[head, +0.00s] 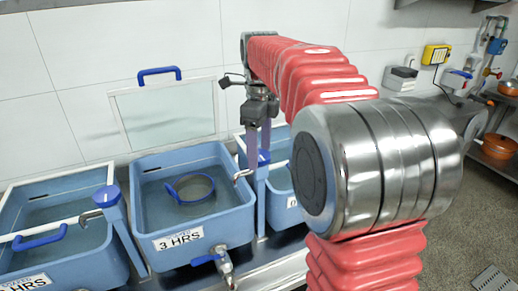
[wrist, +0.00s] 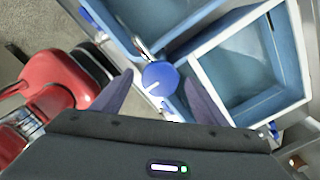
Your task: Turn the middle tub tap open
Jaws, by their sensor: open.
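The middle tub (head: 246,222) is blue, holds liquid and carries a "3 HRS" label. At its right back corner stands a blue tap post (head: 262,188) with a chrome spout (head: 243,175) curving left over the tub. My gripper (head: 258,150) points down over this post. In the wrist view, the tap's round blue knob (wrist: 158,74) with a white mark shows between the two purple-grey fingers of my gripper (wrist: 159,78). The fingers are open, with gaps visible on both sides of the knob. Whether the fingertips reach down to knob height is unclear.
A blue-handled strainer (head: 190,188) sits in the middle tub. A drain valve (head: 220,262) projects from its front. The left tub (head: 60,255) has another tap post (head: 110,208). The right tub (head: 281,188) is partly hidden by my arm. A framed screen (head: 165,115) leans on the wall.

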